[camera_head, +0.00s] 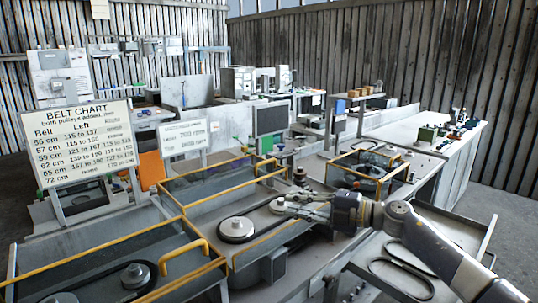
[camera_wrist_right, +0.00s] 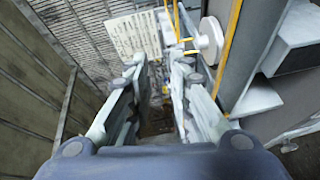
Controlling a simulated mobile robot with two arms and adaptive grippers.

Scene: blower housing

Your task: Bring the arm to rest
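My right arm (camera_head: 440,250) comes in from the lower right of the head view. Its gripper (camera_head: 298,203) is over the middle blower housing, close to a small grey pulley (camera_head: 278,206); I cannot tell from here if they touch. In the right wrist view the two fingers of the gripper (camera_wrist_right: 160,72) stand apart with nothing held between them. A larger pulley (camera_head: 237,228) with a dark belt around it sits left of the gripper. My left gripper is not in view.
Yellow-railed guards (camera_head: 195,203) border the housing. Another housing with a pulley (camera_head: 135,274) is at lower left. Loose black belts (camera_head: 400,280) lie on a tray at lower right, below my arm. A belt chart board (camera_head: 80,143) stands at left. A long bench (camera_head: 400,130) is behind right.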

